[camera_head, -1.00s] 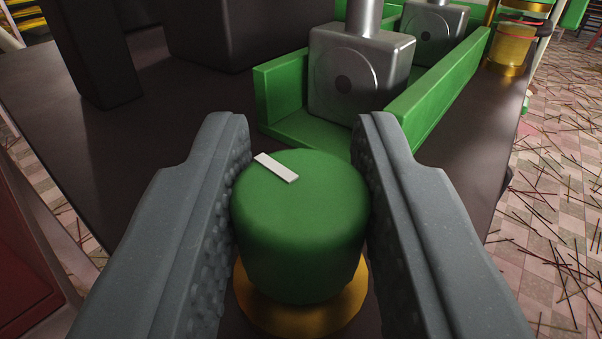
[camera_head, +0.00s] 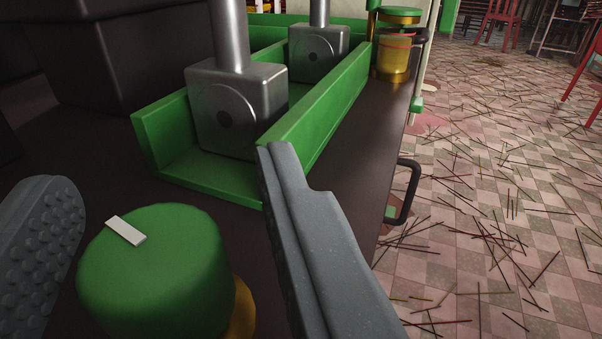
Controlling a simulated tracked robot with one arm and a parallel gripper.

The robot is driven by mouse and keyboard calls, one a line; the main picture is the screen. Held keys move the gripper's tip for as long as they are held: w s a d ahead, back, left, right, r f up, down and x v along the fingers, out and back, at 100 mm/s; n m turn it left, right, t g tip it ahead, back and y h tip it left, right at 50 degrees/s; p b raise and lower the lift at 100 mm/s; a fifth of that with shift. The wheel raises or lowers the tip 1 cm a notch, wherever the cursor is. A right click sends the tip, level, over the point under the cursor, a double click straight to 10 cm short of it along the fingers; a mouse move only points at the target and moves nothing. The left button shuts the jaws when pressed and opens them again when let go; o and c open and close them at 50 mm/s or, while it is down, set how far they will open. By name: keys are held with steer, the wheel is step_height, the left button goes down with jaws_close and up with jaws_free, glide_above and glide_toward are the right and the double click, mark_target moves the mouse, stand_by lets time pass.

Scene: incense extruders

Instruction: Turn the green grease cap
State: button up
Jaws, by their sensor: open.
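The green grease cap (camera_head: 160,270) stands at the lower left on a brass base (camera_head: 241,310). A white mark on its top runs slantwise, from upper left to lower right. My gripper (camera_head: 165,185) is open, with one finger on each side of the cap. The left finger is a little apart from the cap. The right finger stands well clear of it, with a wide gap. Part of the left finger is out of the picture.
A green tray (camera_head: 185,180) with metal blocks (camera_head: 238,110) stands behind the cap on the dark tabletop (camera_head: 345,185). A brass canister (camera_head: 393,60) is at the far corner. A dark handle (camera_head: 411,190) is on the table's right side. Thin sticks litter the checkered floor (camera_head: 500,200).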

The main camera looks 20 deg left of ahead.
steer(key=p+v, duration=0.4)
steer(key=v, duration=0.9)
steer(key=shift+s+d, duration=0.25)
steer(key=shift+s, duration=0.05)
stand_by(0.5)
stand_by(0.5)
